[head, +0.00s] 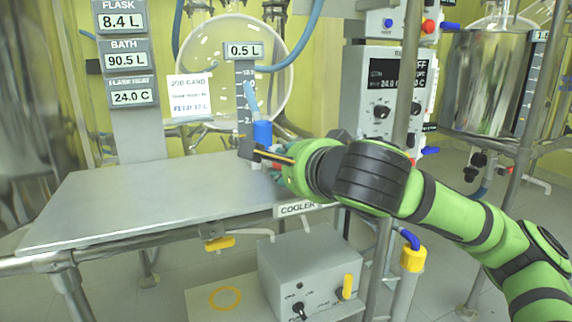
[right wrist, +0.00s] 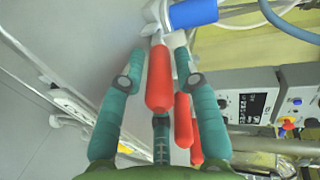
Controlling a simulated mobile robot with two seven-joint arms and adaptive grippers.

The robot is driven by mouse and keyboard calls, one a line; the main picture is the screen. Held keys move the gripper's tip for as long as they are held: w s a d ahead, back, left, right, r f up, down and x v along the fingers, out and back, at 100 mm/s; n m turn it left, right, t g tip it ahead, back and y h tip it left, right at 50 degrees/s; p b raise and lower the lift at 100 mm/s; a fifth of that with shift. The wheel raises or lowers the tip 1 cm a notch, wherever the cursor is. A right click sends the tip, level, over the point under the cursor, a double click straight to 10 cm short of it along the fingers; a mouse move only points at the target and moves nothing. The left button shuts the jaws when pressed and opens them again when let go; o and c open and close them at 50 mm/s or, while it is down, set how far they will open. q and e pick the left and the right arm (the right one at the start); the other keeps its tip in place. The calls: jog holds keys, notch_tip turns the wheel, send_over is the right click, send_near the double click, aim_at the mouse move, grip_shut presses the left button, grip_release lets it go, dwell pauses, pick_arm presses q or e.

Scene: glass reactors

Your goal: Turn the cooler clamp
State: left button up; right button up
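In the right wrist view, a long red handle (right wrist: 158,78) hangs from a pale metal fitting (right wrist: 155,28) beside a blue cylinder (right wrist: 193,12). My right gripper (right wrist: 160,62) has its teal fingers spread on either side of this handle, with visible gaps. In the head view, my right gripper (head: 279,164) is near the blue cylinder (head: 263,133), mostly hidden by its own wrist. The COOLER label (head: 298,208) is just below it on the table's front edge. I cannot tell which part is the cooler clamp. My left gripper is not in view.
Two more red handles (right wrist: 183,95) (right wrist: 197,140) are close to the right finger. The metal table (head: 140,195) is bare on the left. A grey control box (head: 310,268) stands below. A vertical post (head: 392,200) stands beside my right arm.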

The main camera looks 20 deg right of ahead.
jog(key=v, duration=0.6)
jog(key=shift+s, duration=0.3)
jog(key=shift+r, duration=0.15)
